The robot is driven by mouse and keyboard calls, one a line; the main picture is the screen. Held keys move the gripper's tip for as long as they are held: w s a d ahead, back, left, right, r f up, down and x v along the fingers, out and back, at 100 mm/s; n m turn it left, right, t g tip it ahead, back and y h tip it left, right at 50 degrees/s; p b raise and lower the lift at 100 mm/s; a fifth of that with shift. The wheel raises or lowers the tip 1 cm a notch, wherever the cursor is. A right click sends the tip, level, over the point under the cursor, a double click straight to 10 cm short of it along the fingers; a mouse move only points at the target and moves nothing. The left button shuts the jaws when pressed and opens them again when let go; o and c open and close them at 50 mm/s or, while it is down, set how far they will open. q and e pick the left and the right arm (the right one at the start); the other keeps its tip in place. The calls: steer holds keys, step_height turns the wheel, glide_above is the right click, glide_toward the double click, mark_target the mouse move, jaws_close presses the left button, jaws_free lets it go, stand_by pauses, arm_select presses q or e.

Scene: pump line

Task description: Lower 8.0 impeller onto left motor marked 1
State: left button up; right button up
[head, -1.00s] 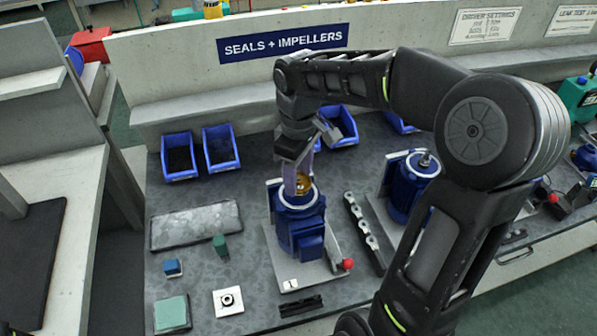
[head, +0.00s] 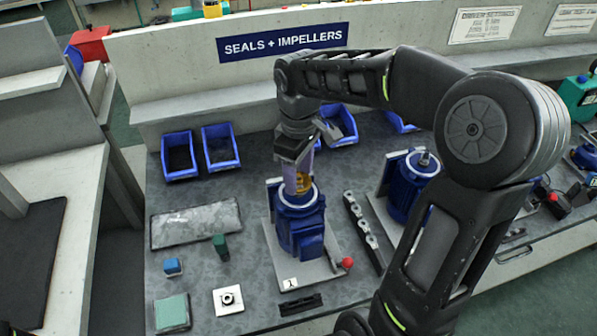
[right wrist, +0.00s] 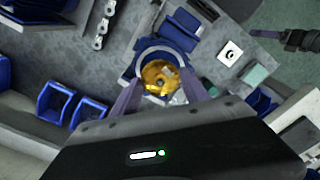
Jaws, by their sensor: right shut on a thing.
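The left motor (head: 300,224) is a blue upright body on a light plate with the label 1 (head: 290,283) at its front. The brass-coloured impeller (head: 304,183) is at the top of this motor, and it also shows in the right wrist view (right wrist: 160,76). My right gripper (head: 298,180) points down with its pale purple fingers on either side of the impeller, shut on it. My left gripper is not clearly seen.
A second blue motor (head: 408,187) stands to the right, with a dark rail holding several light parts (head: 364,232) between. Blue bins (head: 221,147) stand behind. A grey slab (head: 196,223), a green peg (head: 221,247) and a white pad (head: 228,301) lie to the left. A red knob (head: 348,263) is at the plate's right.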

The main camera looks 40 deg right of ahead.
steer(key=shift+f, duration=0.3)
stand_by(0.5)
steer(key=o, duration=1.9)
step_height(320, 180, up, 6)
steer(key=p, duration=0.4)
steer(key=shift+f, duration=0.25)
steer(key=shift+r+p, duration=1.45)
steer(key=shift+r, duration=0.4)
steer(key=shift+f, duration=0.1)
